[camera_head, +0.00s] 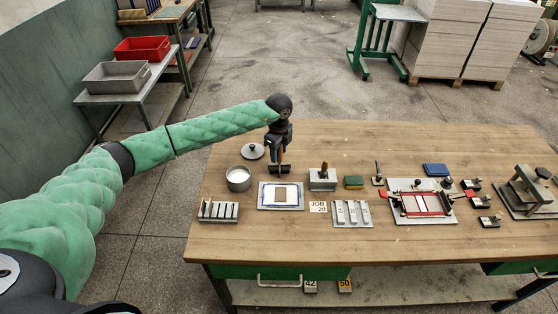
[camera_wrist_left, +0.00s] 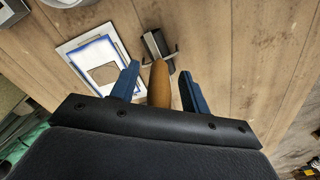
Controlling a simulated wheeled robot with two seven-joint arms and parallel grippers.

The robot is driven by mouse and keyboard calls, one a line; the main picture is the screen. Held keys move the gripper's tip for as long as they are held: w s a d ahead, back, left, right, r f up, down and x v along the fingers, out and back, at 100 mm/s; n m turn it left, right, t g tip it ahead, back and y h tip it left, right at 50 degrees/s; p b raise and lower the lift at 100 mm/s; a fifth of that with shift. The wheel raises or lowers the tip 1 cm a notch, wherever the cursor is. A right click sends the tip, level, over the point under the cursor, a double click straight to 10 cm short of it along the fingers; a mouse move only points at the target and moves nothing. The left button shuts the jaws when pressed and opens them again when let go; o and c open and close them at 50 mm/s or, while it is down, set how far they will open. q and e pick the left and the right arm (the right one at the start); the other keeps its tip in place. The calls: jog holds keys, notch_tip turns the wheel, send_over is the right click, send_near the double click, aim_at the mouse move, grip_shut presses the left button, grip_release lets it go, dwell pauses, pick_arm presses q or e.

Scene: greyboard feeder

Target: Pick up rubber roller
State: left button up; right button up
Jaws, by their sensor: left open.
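The rubber roller (camera_wrist_left: 160,80) shows in the left wrist view with its tan wooden handle toward me and a dark grey head with thin metal arms beyond it. In the head view its handle (camera_head: 281,158) shows under my left gripper (camera_head: 280,150), at the table's far side behind the blue-framed tray. In the left wrist view my left gripper (camera_wrist_left: 160,86) is open, its two blue fingers on either side of the handle. A gap shows on each side of the handle. My right gripper is not in view.
The blue-framed tray (camera_head: 262,204) lies in front of the roller. A round tin (camera_head: 238,179) and its lid (camera_head: 253,152) stand left.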

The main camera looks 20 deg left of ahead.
pick_arm(q)
jog(key=shift+d, duration=0.15)
grip_shut()
